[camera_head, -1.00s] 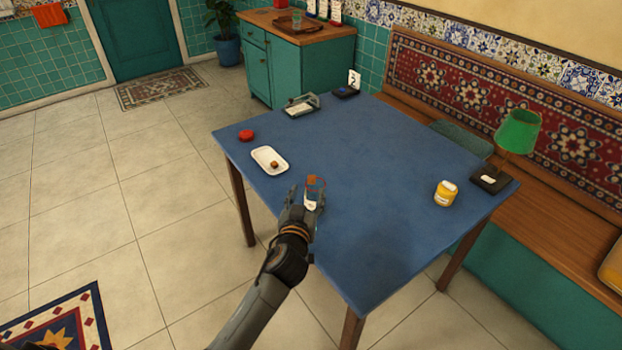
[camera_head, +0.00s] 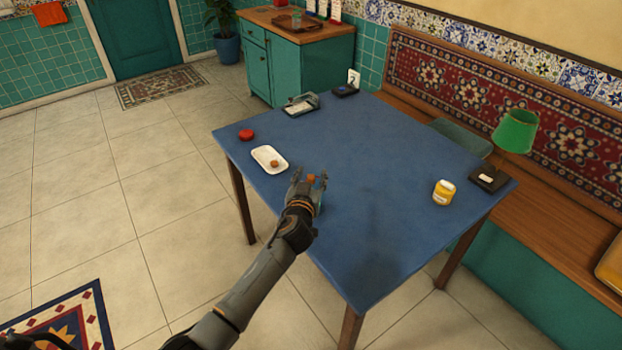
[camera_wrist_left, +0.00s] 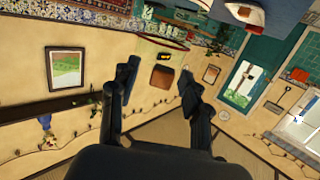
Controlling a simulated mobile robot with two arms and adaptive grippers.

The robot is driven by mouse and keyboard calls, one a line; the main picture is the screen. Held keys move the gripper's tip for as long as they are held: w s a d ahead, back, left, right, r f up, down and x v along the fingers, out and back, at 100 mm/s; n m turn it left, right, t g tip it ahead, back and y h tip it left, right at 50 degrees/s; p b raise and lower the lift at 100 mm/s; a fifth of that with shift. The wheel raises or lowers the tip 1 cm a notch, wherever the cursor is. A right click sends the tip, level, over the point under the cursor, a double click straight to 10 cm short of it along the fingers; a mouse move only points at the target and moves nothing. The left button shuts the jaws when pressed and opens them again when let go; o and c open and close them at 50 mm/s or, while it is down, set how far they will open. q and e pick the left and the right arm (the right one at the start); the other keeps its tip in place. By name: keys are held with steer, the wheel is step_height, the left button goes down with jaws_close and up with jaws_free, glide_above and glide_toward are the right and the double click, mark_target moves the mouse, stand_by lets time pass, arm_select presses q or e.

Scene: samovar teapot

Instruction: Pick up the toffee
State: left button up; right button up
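A small brown piece, which looks like a toffee (camera_head: 274,163), lies in the white tray (camera_head: 259,153) on the blue table. A second small orange-brown piece (camera_head: 311,178) shows between the fingers of my left gripper (camera_head: 310,177) in the head view. I cannot tell which is the toffee of the task, or whether the fingers touch the second piece. In the left wrist view, the two dark fingers (camera_wrist_left: 160,85) stand apart with a wide gap. My right gripper is not in view.
The middle and front of the table are clear. A bench (camera_head: 545,200) runs along the right.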

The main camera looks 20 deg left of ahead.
mark_target(311, 176)
arm_select(q)
steer(key=c, duration=0.7)
steer(key=shift+r, duration=0.1)
steer(key=shift+r, duration=0.25)
step_height(311, 176, up, 3)
steer(key=shift+f, duration=0.15)
steer(key=s+a+r, duration=0.8)
steer(key=a+r, duration=0.1)
steer(key=a, duration=0.2)
steer(key=shift+s+r, duration=0.25)
steer(key=shift+r, duration=0.05)
